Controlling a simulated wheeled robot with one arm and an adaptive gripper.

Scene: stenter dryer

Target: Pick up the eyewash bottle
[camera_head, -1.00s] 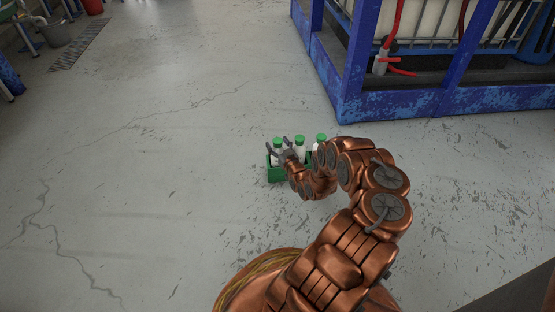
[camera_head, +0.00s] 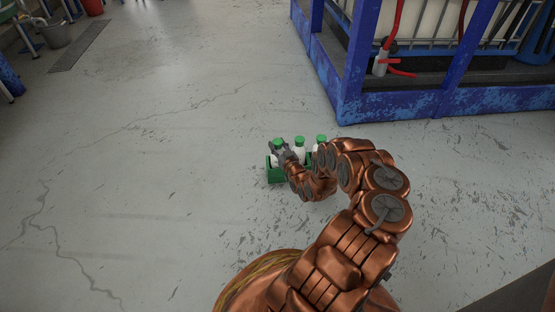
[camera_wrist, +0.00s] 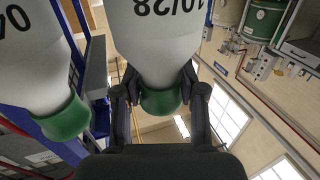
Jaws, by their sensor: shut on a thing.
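Three white eyewash bottles with green caps stand in a small green crate (camera_head: 274,176) on the floor in the head view. My gripper (camera_head: 279,149) is shut on the left bottle (camera_head: 278,142), near its cap. The wrist view shows this bottle (camera_wrist: 158,45) upside down in the picture, marked "10/28", with the fingers (camera_wrist: 160,92) on both sides of its neck by the green cap. A neighbouring bottle (camera_wrist: 35,60) is at the left of the wrist view, apart from the fingers. The middle bottle (camera_head: 299,150) and right bottle (camera_head: 320,141) are partly hidden by my arm.
A blue machine frame (camera_head: 400,103) with red hoses stands at the upper right. A bucket (camera_head: 54,35) and a red container (camera_head: 92,6) are far off at the upper left. The grey floor left of the crate is clear.

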